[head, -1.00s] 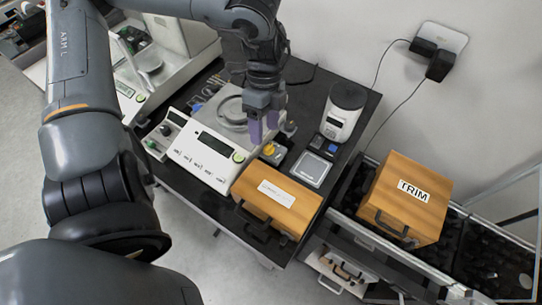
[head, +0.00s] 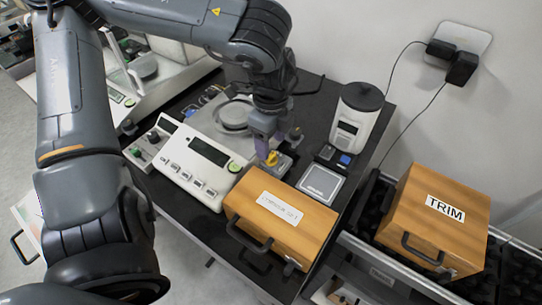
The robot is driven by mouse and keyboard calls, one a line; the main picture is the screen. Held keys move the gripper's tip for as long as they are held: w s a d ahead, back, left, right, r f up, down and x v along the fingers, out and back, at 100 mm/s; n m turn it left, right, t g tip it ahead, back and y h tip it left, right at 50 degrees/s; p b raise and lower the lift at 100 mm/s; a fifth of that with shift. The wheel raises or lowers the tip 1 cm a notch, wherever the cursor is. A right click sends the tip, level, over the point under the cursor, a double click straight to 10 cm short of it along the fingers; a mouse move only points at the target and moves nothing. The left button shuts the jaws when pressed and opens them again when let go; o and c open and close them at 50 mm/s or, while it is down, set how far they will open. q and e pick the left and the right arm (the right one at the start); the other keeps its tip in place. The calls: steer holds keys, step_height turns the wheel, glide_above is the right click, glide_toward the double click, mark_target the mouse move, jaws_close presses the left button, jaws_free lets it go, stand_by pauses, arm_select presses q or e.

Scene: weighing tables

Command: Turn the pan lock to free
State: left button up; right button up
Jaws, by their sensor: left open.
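The pan lock appears to be the small grey block with a yellow knob (head: 272,158), beside the right end of the white balance (head: 177,158) on the black table. My left gripper (head: 270,147) is open, with its purple fingers pointing down right at the yellow knob. The near finger overlaps the knob in the picture; I cannot tell whether it touches. The fingers and the wrist hide part of the knob and block. The knob's setting is too small to read. My right gripper is not in view.
A wooden case (head: 290,228) with a black handle stands in front of the lock. A flat square scale (head: 321,184) and a white cylindrical device (head: 355,118) stand to the right. A wooden TRIM box (head: 425,232) sits farther right. The round pan (head: 236,113) lies behind the balance's display.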

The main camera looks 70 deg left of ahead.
mark_target(271, 155)
arm_select(q)
steer(key=shift+f+b, duration=0.75)
steer(key=shift+f, duration=1.55)
steer(key=shift+c, duration=0.2)
steer(key=c, duration=1)
steer(key=shift+r+p, duration=0.15)
steer(key=shift+p, duration=0.2)
steer(key=shift+m+p, duration=0.3)
steer(key=shift+m, duration=0.4)
